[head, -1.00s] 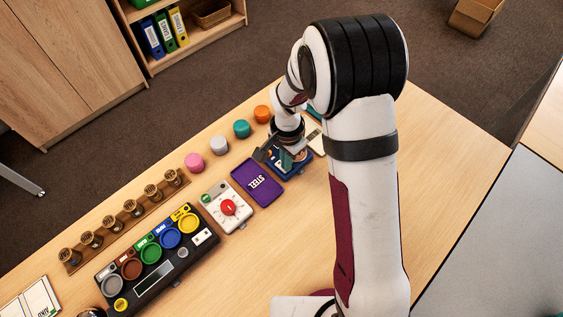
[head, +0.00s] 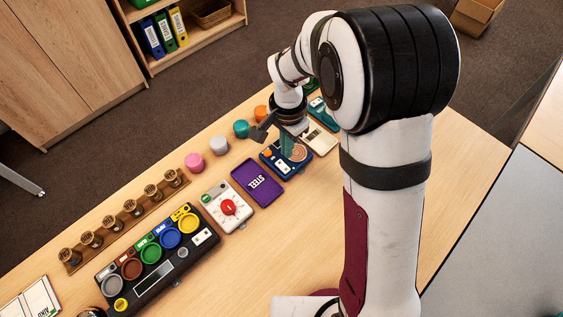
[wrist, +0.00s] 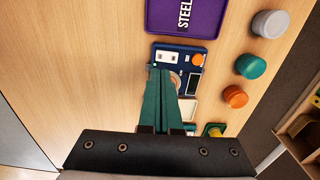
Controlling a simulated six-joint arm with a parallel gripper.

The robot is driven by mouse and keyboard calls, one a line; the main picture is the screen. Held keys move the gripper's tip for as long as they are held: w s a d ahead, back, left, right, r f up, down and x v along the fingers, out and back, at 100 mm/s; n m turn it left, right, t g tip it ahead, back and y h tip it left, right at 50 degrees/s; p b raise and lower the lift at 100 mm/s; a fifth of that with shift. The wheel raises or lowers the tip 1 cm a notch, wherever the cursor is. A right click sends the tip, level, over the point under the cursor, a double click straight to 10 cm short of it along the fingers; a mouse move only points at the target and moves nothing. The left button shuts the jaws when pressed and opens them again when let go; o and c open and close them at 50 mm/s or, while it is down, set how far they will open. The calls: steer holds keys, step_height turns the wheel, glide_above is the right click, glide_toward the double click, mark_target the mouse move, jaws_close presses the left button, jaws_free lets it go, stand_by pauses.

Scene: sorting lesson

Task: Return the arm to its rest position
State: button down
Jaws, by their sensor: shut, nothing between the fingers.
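My gripper (head: 278,142) is shut and empty, above the blue device (head: 298,157) with a round copper-coloured disc, on the wooden table (head: 330,240). In the wrist view its two green fingers (wrist: 160,75) lie together over the blue device (wrist: 170,57), hiding part of it. My arm bends over the right half of the head view and hides part of the table. I cannot tell the exact height of the fingertips above the device.
A purple STEEL tray (head: 257,180), a white box with a red dial (head: 226,208) and a black panel with coloured cups (head: 122,270) line the table. Pink (head: 194,162), grey (head: 219,145), teal (head: 241,129) and orange (head: 261,113) knobs stand behind. The right table area looks clear.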

steer(key=shift+r, duration=0.1)
stand_by(0.3)
steer(key=s+d+r+n, duration=0.1)
steer(key=s+d+r, duration=0.1)
steer(key=s, duration=0.6)
steer(key=s+d+r+n+y, duration=0.1)
steer(key=s+d+r, duration=0.1)
steer(key=s+r, duration=0.3)
steer(key=s+d+r+n, duration=0.1)
steer(key=s+r, duration=0.3)
steer(key=s, duration=0.7)
steer(key=shift+d+r+y, duration=0.15)
steer(key=shift+d+y, duration=0.25)
steer(key=shift+d, duration=0.15)
